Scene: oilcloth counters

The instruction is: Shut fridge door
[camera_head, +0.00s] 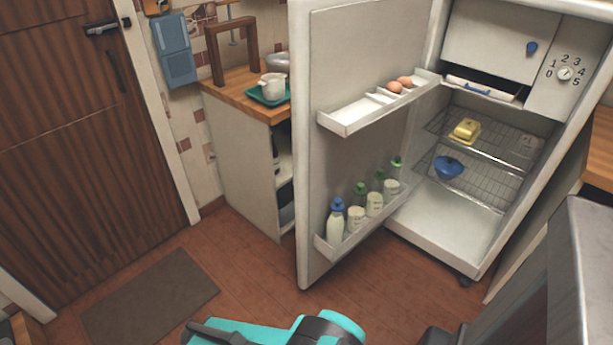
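The fridge door (365,141) stands wide open, swung out to the left of the fridge, with its inner side facing me. Its upper shelf holds eggs (399,84), and its lower shelf holds several bottles and jars (358,206). The fridge body (437,222) is at the right, its inside in full view. A yellow butter dish (465,130) and a blue bowl (448,167) sit on its wire racks. Part of my teal and dark arm shows at the bottom edge, below the door. My gripper's fingertips cannot be made out.
A low cabinet with a wooden top (232,93) stands behind the door, bearing a white pot (272,85) on a teal tray. A brown door (85,130) and a floor mat (150,298) are at the left. Bare floor (245,270) lies before the fridge door.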

